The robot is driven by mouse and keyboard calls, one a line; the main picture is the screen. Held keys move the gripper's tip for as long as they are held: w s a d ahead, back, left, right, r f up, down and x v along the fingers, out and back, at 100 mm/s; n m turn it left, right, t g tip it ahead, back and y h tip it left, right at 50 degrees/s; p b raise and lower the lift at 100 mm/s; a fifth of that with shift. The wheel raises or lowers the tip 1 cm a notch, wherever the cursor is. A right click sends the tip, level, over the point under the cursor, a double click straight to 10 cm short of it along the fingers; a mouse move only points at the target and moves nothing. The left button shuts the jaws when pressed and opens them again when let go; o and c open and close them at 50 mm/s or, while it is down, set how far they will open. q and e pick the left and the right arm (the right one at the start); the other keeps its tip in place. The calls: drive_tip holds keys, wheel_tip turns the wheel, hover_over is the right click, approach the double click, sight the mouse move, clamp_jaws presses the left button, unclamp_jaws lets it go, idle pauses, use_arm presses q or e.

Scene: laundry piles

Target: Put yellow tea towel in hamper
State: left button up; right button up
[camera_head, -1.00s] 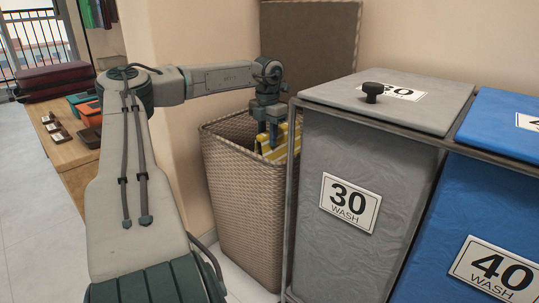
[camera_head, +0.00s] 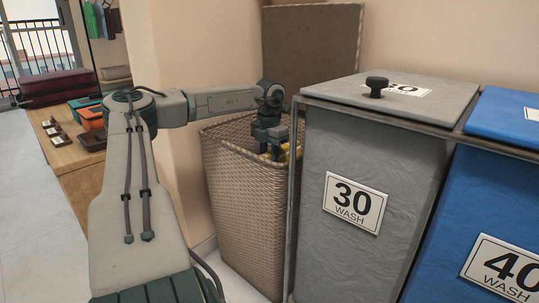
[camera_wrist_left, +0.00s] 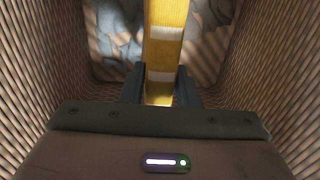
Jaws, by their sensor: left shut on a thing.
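The yellow tea towel with pale stripes (camera_wrist_left: 165,45) hangs between the fingers of my left gripper (camera_wrist_left: 160,88), which is shut on it inside the hamper. In the head view the left gripper (camera_head: 271,152) reaches down past the rim of the woven hamper (camera_head: 240,205), and only a bit of yellow shows beside it. The hamper's walls surround the gripper in the left wrist view. The hamper's lid (camera_head: 312,45) stands open against the wall. My right gripper is not in view.
A grey bin marked 30 WASH (camera_head: 345,240) stands close at the hamper's right, with a blue bin marked 40 WASH (camera_head: 490,200) beyond it. Bluish-grey cloth (camera_wrist_left: 118,40) lies at the hamper's bottom. A wooden bench (camera_head: 75,150) with folded things is at left.

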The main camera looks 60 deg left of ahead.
use_arm(q)
drive_tip(key=shift+f, duration=0.1)
drive_tip(key=o, duration=1.1)
drive_tip(key=shift+r, duration=0.4)
wheel_tip(320, 180, up, 12)
drive_tip(key=p, duration=0.6)
drive_tip(key=shift+r+p, duration=0.2)
drive_tip(key=shift+p, duration=0.15)
